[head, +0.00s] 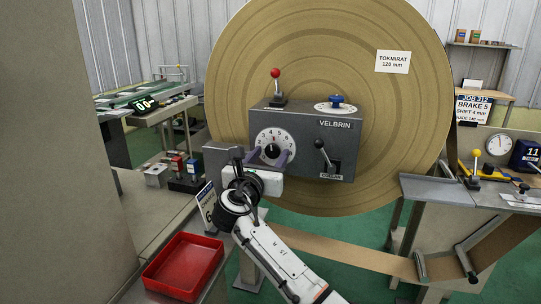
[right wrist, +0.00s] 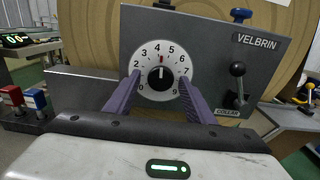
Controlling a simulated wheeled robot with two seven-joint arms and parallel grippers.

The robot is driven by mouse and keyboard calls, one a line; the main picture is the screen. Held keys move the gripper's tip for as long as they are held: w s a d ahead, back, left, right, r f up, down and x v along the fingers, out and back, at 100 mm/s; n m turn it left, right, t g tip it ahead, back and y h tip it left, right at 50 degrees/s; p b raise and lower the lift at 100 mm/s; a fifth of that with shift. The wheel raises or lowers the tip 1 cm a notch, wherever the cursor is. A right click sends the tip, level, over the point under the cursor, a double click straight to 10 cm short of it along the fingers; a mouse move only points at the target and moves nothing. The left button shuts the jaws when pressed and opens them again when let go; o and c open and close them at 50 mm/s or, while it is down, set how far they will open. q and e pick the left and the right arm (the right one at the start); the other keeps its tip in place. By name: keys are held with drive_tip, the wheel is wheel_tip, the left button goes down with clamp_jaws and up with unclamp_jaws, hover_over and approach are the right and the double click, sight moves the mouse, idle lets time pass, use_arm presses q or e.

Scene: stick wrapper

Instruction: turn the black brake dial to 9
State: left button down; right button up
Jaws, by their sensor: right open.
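The black brake dial (head: 272,151) sits on a round white numbered plate (head: 287,138) on the front of the grey VELBRIN box (head: 335,130). A red mark is above the knob, between 4 and 5, and a white line on the knob points up. My right gripper (head: 268,158) is open, its purple fingers on either side of the dial's lower part. In the right wrist view the fingers (right wrist: 160,84) flank the knob with gaps; I see no contact. My left gripper is not in view.
A black lever (head: 321,146) marked COLLAR stands right of the dial. A red-knobbed lever (head: 276,80) and blue knob (head: 337,101) are on top. A large brown roll (head: 390,120) is behind. A sign (head: 473,107) reads BRAKE 5. A red tray (head: 184,265) lies lower left.

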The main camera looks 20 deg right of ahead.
drive_tip(key=shift+w+d, duration=0.25)
drive_tip(key=c, duration=1)
